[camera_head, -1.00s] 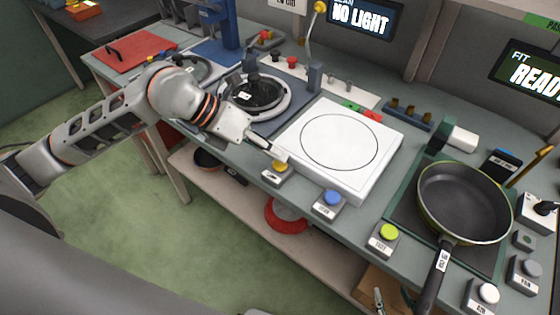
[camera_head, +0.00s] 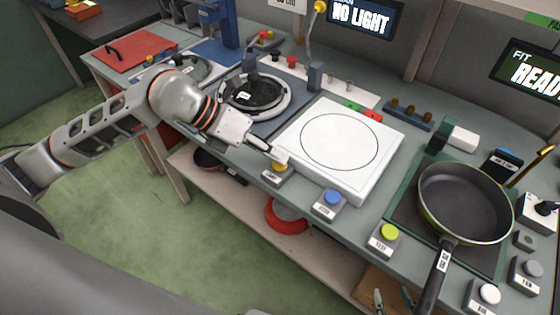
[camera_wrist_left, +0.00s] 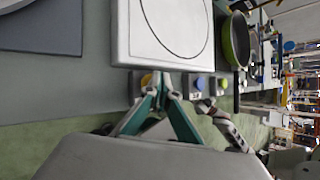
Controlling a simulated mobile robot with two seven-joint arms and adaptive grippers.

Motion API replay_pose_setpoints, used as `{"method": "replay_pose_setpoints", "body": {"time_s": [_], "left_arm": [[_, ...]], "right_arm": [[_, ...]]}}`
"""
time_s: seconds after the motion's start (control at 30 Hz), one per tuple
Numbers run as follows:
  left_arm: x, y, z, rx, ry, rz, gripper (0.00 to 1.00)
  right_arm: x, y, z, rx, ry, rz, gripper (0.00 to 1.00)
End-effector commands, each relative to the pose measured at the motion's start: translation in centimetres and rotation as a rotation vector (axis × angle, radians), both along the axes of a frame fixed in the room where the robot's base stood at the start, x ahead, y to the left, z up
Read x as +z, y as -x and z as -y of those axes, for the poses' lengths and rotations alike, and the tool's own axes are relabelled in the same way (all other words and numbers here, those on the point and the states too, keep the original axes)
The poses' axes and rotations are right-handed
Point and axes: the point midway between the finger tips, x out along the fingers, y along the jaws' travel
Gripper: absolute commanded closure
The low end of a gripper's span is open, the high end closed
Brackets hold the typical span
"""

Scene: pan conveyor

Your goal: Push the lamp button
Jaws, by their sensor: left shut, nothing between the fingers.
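The lamp button is a yellow button on a small grey box (camera_head: 278,174), at the front edge of the bench beside the white platform. Its label is too small to read surely. My left gripper (camera_head: 282,157) is shut and empty, with its tips just above and partly over the yellow button. In the left wrist view the shut fingertips (camera_wrist_left: 161,76) are beside the yellow button (camera_wrist_left: 147,80). I cannot tell whether they touch it. My right gripper seems to show only in part at the bottom edge (camera_head: 378,302); its jaws are unclear.
The white platform (camera_head: 381,178) with a drawn circle stands right behind the button. A blue button (camera_head: 333,197) and a yellow-green button (camera_head: 389,232) are to the right. A frying pan (camera_head: 464,202) lies farther right. A screen (camera_head: 361,19) reads "NO LIGHT".

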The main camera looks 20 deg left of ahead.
Motion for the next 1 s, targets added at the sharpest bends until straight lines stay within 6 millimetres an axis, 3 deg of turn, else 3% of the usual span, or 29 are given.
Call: {"method": "replay_pose_setpoints", "body": {"time_s": [0.7, 1.0], "left_arm": [[-0.5, 0.02, -0.02, 0.0, 0.0, -0.001, 1.0], [0.15, -0.01, -0.02, 0.0, -0.001, 0.001, 1.0]], "right_arm": [[-0.68, 0.98, -0.04, 0.001, 0.0, -0.018, 0.6], [0.09, 0.57, -0.11, 0.002, -0.001, -0.008, 0.6]]}}
